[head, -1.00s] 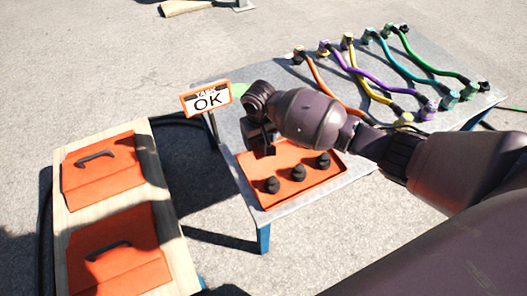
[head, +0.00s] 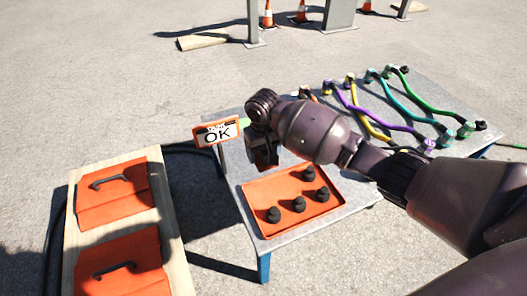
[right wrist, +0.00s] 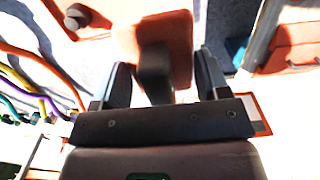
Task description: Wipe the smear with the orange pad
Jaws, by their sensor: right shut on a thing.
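My right gripper (head: 264,158) is over the grey table (head: 225,158), just beyond the far left corner of the orange tray. In the right wrist view my right gripper (right wrist: 160,85) is shut on the black handle (right wrist: 154,72) of the orange pad (right wrist: 180,38). The pad lies beyond the fingertips; I cannot tell whether it touches the table. A bit of green (head: 245,122) shows behind the sign, mostly hidden; I cannot tell whether it is the smear. My left gripper is out of view.
The orange tray (head: 262,190) holds several black knobs. An "OK" sign (head: 217,132) stands close left of my gripper. Coloured hoses (head: 400,105) lie at the table's back right. A wooden board (head: 170,215) with two orange, black-handled panels is at left.

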